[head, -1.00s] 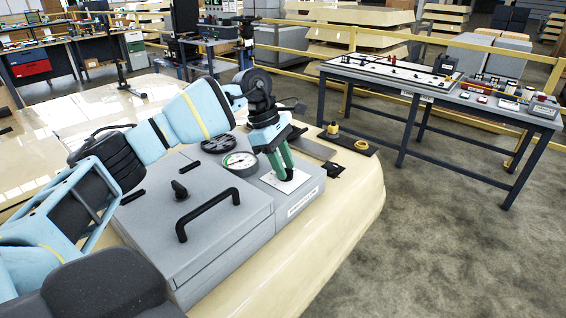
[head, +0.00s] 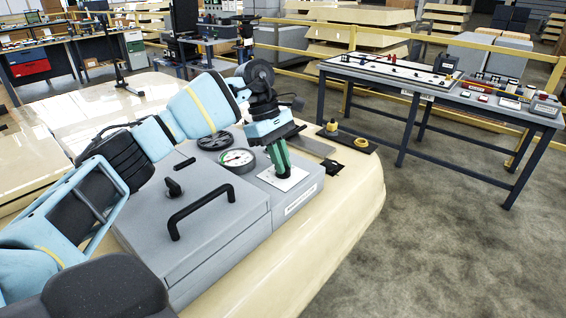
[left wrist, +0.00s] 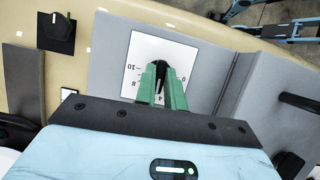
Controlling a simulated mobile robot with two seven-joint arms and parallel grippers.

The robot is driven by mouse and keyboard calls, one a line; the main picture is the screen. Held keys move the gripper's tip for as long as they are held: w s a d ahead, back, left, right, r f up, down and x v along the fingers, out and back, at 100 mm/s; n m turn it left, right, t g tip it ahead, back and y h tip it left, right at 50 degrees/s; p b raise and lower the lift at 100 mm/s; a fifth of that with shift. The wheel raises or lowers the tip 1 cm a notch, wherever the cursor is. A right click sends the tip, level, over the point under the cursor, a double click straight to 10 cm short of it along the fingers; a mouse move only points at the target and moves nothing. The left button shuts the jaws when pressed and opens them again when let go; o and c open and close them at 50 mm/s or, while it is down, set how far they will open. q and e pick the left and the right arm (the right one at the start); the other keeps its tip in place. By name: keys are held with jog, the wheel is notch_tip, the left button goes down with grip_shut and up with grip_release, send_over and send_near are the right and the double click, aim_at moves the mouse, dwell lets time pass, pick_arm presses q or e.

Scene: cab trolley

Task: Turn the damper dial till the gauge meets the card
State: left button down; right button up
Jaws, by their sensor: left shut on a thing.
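The damper dial (left wrist: 159,72) is a small black pointer knob on a white plate (head: 294,181) printed with numbers. My left gripper (head: 281,172) points down over the plate, its green fingers shut on the dial. In the left wrist view the fingers (left wrist: 160,85) close around the dial and hide part of it and some numbers. The round gauge (head: 238,159) with a white face and dark rim stands just left of the gripper. Its needle and marks are too small to read surely. I cannot pick out a separate card. My right gripper is not in view.
A black handwheel (head: 214,141) sits behind the gauge. A grey lid with a black bar handle (head: 203,210) and a small black knob (head: 174,187) lies in front. A black plate with yellow pieces (head: 361,143) is to the right. A side table (head: 440,95) stands beyond clear floor.

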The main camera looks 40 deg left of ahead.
pick_arm(q)
jog(key=shift+m+g+b, duration=0.3)
jog(key=shift+m+g, duration=0.1)
jog(key=shift+m, duration=0.6)
jog(key=c, duration=1.5)
grip_release()
jog(key=shift+w, duration=0.1)
jog(key=v, duration=0.7)
jog(key=shift+a+r, duration=0.15)
jog(key=shift+r, duration=0.2)
